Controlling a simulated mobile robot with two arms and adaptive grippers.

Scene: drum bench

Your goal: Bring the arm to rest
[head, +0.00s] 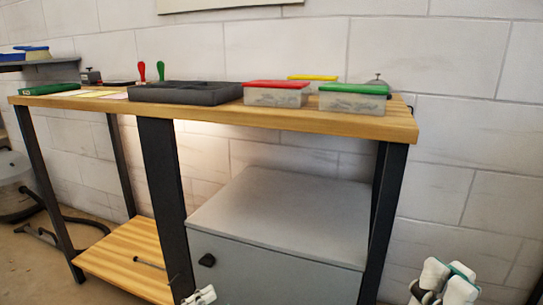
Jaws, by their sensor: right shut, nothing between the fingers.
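My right gripper (447,282) shows at the bottom right corner, white with teal parts. It is shut and empty, low in front of the wall and to the right of the bench (330,121). Only its front part is in the picture. A small white piece at the bottom edge, in front of the bench's lower part, looks like the tip of my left gripper (200,296). Too little of it shows to tell whether it is open or shut. Both are apart from the things on the bench top.
On the bench top stand a dark tray (185,94), a red-lidded box (276,93), a green-lidded box (353,98) and a yellow lid (313,77). Red and green handles (160,71) stand behind the tray. A grey cabinet (275,265) sits underneath. Floor shows at the left.

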